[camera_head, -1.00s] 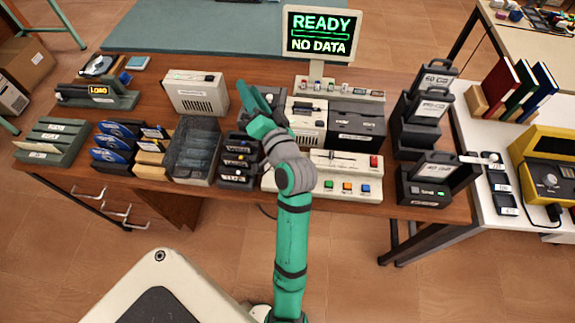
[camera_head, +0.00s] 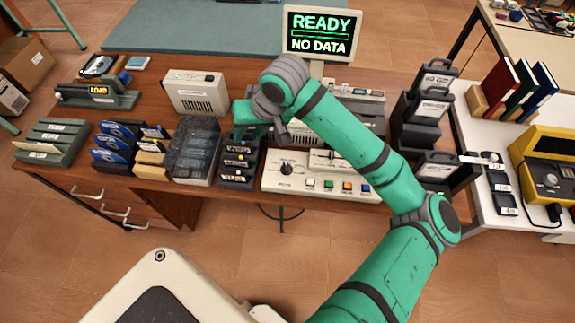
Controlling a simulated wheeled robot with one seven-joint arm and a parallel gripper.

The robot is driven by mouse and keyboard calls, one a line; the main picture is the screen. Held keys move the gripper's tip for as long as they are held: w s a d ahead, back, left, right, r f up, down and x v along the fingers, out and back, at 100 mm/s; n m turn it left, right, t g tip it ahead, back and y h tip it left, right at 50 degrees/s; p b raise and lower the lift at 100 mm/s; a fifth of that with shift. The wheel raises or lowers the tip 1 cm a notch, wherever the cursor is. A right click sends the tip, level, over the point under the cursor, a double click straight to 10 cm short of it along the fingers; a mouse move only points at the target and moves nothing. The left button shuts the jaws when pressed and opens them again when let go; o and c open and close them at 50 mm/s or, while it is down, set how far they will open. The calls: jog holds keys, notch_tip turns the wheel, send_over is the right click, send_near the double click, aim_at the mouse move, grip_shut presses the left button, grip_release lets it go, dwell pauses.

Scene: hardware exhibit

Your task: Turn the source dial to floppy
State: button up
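A white console (camera_head: 270,180) stands at the table's front edge, with a dark knob (camera_head: 287,168) that looks like the source dial. Its label and pointer setting are too small to read. A row of small coloured buttons (camera_head: 346,186) lies to the right of the knob. My gripper (camera_head: 246,132) is up and left of the knob in the picture, above the black disk rack, apart from the knob. Its fingers point downward and are partly hidden by my wrist, so their opening is unclear. A screen (camera_head: 321,34) at the back reads "READY" and "NO DATA".
A black rack (camera_head: 238,170) with labelled slots stands left of the console. A dark clear-sided box (camera_head: 193,155) and blue disks (camera_head: 112,142) are further left. Black cartridge stands (camera_head: 421,125) are at the right. My forearm covers the console's right end and part of the devices behind.

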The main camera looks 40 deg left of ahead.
aim_at(287, 170)
jog(key=w+d+t+h, duration=0.1)
jog(key=w+d+h, duration=0.35)
jog(key=d, duration=0.55)
jog(key=shift+m+h, duration=0.25)
jog(key=shift+m, duration=0.15)
jog(key=f, duration=1.1)
jog(key=shift+s+f, duration=0.1)
jog(key=shift+s, duration=0.3)
grip_shut()
